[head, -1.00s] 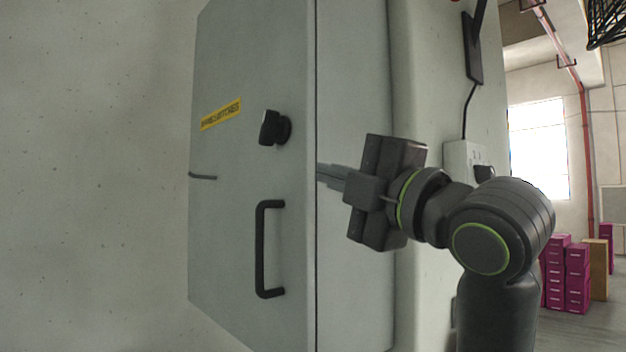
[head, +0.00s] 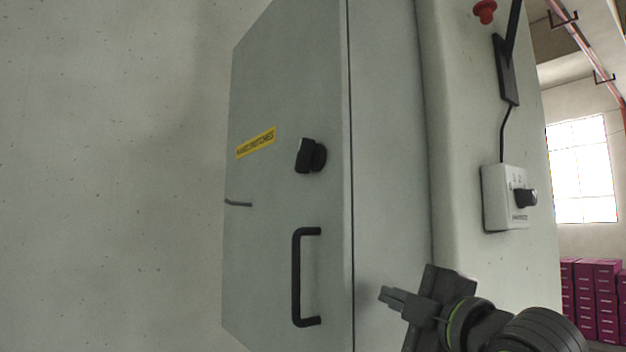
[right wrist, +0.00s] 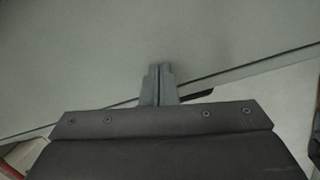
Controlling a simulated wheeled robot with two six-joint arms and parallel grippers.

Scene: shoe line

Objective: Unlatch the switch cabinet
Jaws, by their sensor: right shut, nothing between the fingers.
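The grey switch cabinet (head: 275,60) stands on the wall, its door shut as far as I see. A black latch knob (head: 311,156) sits on the door to the right of a yellow label (head: 256,143). A black bar handle (head: 297,278) is below the knob. My right gripper (head: 384,294) is shut and empty, right of the handle and below the knob, apart from both in the picture. In the right wrist view its closed fingers (right wrist: 160,70) point at a plain grey-green surface with a dark seam. My left gripper is not in view.
A pale column to the right carries a control box with a black knob (head: 525,197), a red button (head: 485,11) and a black bracket with a cable. Magenta boxes (head: 597,290) stand far right. The pale wall (head: 110,180) at left is bare.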

